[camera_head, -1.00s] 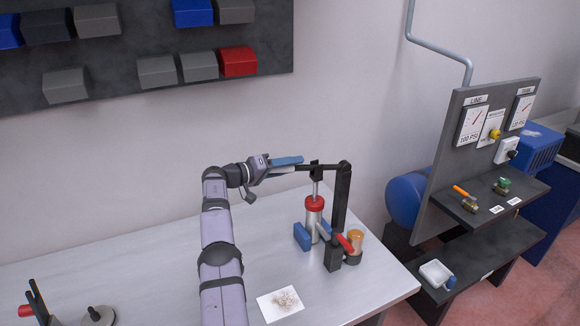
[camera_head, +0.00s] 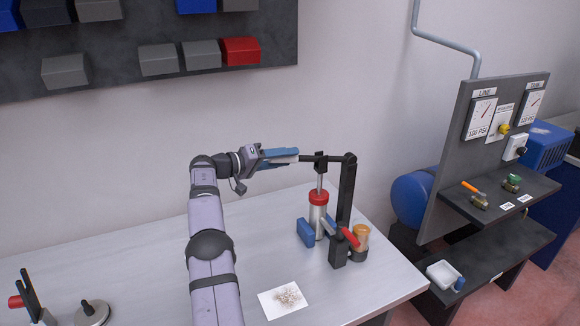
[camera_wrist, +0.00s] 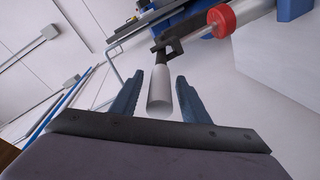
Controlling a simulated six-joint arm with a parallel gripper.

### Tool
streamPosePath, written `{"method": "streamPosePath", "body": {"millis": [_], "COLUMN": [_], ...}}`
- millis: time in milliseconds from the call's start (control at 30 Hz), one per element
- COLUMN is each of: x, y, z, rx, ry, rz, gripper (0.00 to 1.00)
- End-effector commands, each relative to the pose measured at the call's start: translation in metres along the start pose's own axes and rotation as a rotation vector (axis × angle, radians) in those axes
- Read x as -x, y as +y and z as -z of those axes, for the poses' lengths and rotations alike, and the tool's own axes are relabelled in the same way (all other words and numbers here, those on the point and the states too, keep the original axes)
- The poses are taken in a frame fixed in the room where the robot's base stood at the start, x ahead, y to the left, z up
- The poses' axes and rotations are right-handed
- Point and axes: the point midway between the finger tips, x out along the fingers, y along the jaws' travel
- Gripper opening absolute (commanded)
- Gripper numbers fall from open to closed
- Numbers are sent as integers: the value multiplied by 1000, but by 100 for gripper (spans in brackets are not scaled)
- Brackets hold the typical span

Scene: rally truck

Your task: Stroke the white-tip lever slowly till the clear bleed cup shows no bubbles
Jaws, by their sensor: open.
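The black lever runs left from its upright post. Its white tip (camera_wrist: 159,92) lies between my gripper's blue fingers in the wrist view, with a gap on each side. In the head view the white tip (camera_head: 285,159) is partly covered by the fingers. My gripper (camera_wrist: 161,77) is open around the tip and not closed on it; it also shows in the head view (camera_head: 296,154). The lever lies about level above a metal cylinder with a red cap (camera_head: 318,198). The bleed cup (camera_head: 361,237), amber in colour, stands right of the cylinder. Bubbles in it are too small to tell.
A blue block (camera_head: 306,232) and a red handle (camera_head: 349,237) sit by the cylinder's base. A speckled white card (camera_head: 282,300) lies in front. A gauge panel (camera_head: 484,160) stands right of the bench. The bench (camera_head: 130,270) left of my arm is mostly clear.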

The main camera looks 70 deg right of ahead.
Motion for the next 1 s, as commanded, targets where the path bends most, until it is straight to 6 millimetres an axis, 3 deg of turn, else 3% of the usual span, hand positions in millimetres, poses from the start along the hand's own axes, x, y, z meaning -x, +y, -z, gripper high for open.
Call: {"method": "streamPosePath", "body": {"millis": [300,1000], "x": [34,46], "y": [-1,2], "z": [0,7], "rx": [-2,7], "ry": [3,16], "rz": [1,6], "gripper": [42,42]}}
